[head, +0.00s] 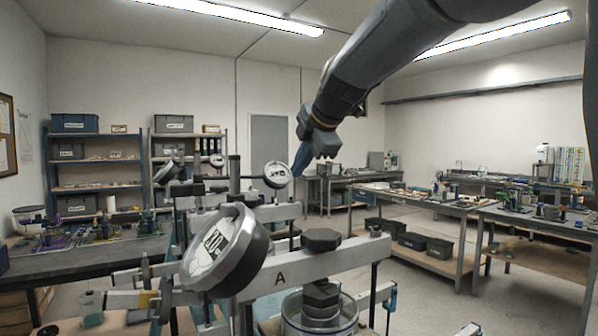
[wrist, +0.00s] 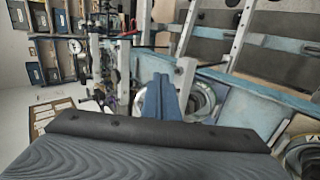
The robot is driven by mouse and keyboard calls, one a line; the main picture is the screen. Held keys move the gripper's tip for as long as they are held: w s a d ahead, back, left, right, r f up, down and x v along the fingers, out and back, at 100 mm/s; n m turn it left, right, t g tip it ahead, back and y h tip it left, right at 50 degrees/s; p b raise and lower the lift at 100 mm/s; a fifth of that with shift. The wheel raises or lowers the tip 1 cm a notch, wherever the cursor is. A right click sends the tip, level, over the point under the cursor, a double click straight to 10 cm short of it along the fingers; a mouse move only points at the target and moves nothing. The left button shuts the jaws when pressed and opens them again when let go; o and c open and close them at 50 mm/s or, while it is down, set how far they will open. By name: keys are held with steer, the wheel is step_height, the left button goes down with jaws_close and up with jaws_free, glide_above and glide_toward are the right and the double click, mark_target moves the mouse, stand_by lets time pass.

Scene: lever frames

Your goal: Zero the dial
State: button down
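The nearest dial (head: 222,248) is a large round gauge with a dark grey rim, a white tilted face and large dark figures that look like 30. It is mounted on a grey lever frame marked A (head: 330,262). A second dial (head: 277,174) stands on a frame behind, and a third (head: 166,172) is farther left. A small white dial face (wrist: 75,46) shows in the wrist view; I cannot tell which it is. My gripper (head: 303,157) is raised above and behind frame A, apart from the dials. Its blue fingers (wrist: 161,98) appear together and empty.
Frame A carries a black hex knob (head: 321,239) and a round glass-walled cell (head: 320,310) below its beam. A bench (head: 90,262) with small gear stands left, and workbenches (head: 535,222) stand right. Shelves (head: 95,190) line the back.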

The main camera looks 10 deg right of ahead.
steer(key=shift+w+a+r, duration=0.2)
steer(key=shift+w+r, duration=0.15)
steer(key=shift+r, duration=0.05)
steer(key=shift+w+a+r+b, duration=0.25)
steer(key=shift+a+r+b, duration=0.05)
steer(key=shift+a+r, duration=0.05)
stand_by(0.6)
steer(key=shift+w+d+r, duration=0.15)
steer(key=shift+w+d, duration=0.1)
steer(key=v, duration=0.6)
stand_by(0.4)
steer(key=shift+d, duration=0.15)
